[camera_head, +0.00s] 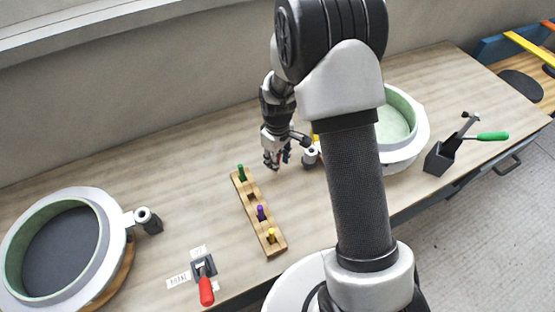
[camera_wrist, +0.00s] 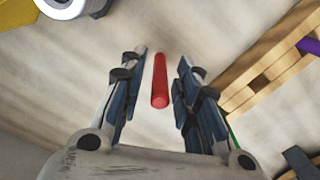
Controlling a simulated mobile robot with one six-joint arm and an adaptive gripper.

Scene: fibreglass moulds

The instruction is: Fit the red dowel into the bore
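The red dowel (camera_wrist: 160,82) shows in the wrist view between the fingers of my gripper (camera_wrist: 157,68), with a gap on each side. My gripper is open; I cannot tell whether the dowel touches the table. In the head view my gripper (camera_head: 277,160) is low over the table, beyond the wooden rack, with a speck of red at it. A round grey fitting with a bore (camera_head: 311,154) is just right of my gripper, beside the right mould; it shows partly in the wrist view (camera_wrist: 65,6). A similar fitting (camera_head: 144,215) sticks out from the left mould.
The wooden rack (camera_head: 249,207) holds green, purple and yellow dowels. The left mould (camera_head: 117,231) and right mould (camera_head: 412,145) stand on the table, the latter partly behind my arm. A red-handled toggle clamp (camera_head: 205,285) is at the front. A dark tool holder (camera_head: 438,160) is at right.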

